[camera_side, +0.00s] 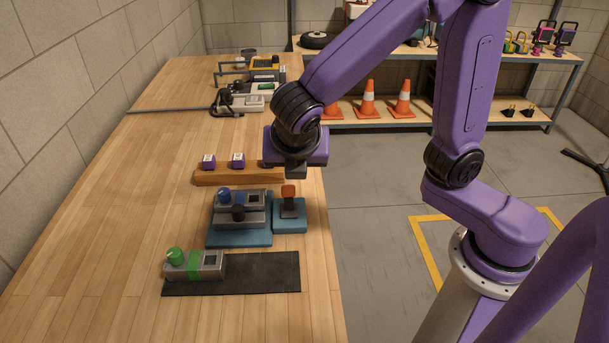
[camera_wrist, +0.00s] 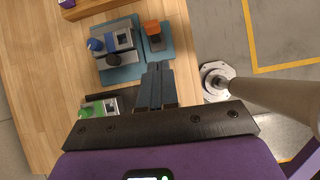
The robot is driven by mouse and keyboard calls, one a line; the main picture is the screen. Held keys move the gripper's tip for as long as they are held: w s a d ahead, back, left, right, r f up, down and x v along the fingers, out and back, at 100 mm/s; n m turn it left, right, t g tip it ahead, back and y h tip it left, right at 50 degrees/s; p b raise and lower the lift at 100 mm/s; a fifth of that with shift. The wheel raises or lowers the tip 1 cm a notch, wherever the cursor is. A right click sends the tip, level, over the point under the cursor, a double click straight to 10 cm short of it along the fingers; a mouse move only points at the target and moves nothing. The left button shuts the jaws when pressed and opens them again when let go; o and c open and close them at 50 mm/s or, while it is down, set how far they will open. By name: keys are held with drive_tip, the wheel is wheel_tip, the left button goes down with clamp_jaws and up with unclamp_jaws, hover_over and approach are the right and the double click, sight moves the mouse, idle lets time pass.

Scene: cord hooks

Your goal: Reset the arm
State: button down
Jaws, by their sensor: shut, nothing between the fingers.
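The wooden rail (camera_side: 225,178) carries small purple-and-white blocks (camera_side: 238,160).

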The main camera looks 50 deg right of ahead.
drive_tip(key=s+d+f+m+g+y, duration=0.1)
drive_tip(key=s+d+m+g+y, duration=0.1)
drive_tip(key=s+d+m, duration=0.3)
drive_tip(key=s+d+f+m+g+y, duration=0.1)
drive_tip(key=s+d+m, duration=0.4)
drive_tip(key=s, duration=0.8)
drive_tip(key=m+g+y, duration=0.1)
drive_tip(key=m+y, duration=0.1)
drive_tip(key=m, duration=0.1)
drive_tip(key=shift+f+m, duration=0.25)
drive_tip(key=shift+m, duration=0.15)
